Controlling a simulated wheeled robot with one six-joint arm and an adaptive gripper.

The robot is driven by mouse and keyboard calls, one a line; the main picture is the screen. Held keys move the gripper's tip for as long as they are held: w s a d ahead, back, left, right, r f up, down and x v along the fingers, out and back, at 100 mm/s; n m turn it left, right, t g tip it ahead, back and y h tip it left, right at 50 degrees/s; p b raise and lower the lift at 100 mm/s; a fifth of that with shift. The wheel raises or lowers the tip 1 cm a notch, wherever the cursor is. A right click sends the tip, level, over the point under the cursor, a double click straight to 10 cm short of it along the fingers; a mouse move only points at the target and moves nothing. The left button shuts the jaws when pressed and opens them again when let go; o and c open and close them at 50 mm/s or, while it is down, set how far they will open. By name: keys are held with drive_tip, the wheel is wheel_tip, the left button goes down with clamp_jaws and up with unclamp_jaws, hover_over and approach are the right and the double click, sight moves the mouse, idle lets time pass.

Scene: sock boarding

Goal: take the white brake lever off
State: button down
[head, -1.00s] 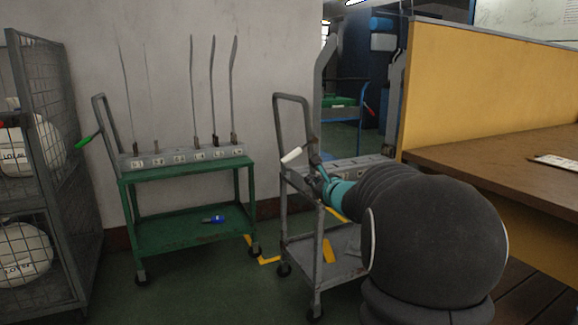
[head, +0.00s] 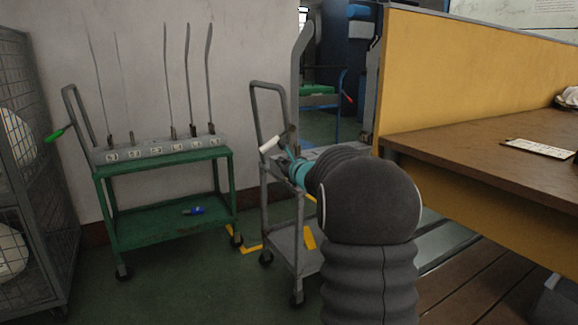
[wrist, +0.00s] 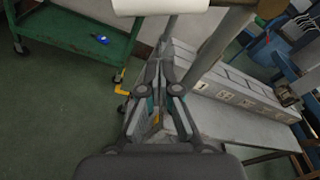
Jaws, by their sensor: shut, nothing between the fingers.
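The white brake lever (head: 270,144) sticks out from the handle post of the grey trolley (head: 259,110). In the wrist view the lever (wrist: 160,5) shows as a pale cylinder cut off by the top edge. My gripper (wrist: 160,58) is shut and empty, with its fingertips below the lever in that view and visibly apart from it. In the head view my gripper (head: 287,156) is small and partly hidden by my arm, just right of and below the lever. The lever's mount is hard to make out.
A green trolley (head: 160,168) with a green lever (head: 55,135) and upright metal sock boards stands left. A wire cage (head: 40,170) is at far left. A yellow partition (head: 450,80) and brown desk (head: 490,165) are right.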

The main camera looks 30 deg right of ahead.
sight(275, 140)
drive_tip(key=shift+w+a+r+p, duration=0.15)
drive_tip(key=shift+w+a+r, duration=0.15)
drive_tip(key=shift+r, duration=0.25)
drive_tip(key=shift+w+a+r+p, duration=0.2)
drive_tip(key=shift+a+r, duration=0.1)
drive_tip(key=shift+r, duration=0.2)
drive_tip(key=shift+w+a+r+p, duration=0.2)
drive_tip(key=shift+a+r, duration=0.1)
drive_tip(key=shift+r, duration=0.25)
drive_tip(key=shift+d, duration=0.1)
drive_tip(key=shift+r, duration=0.1)
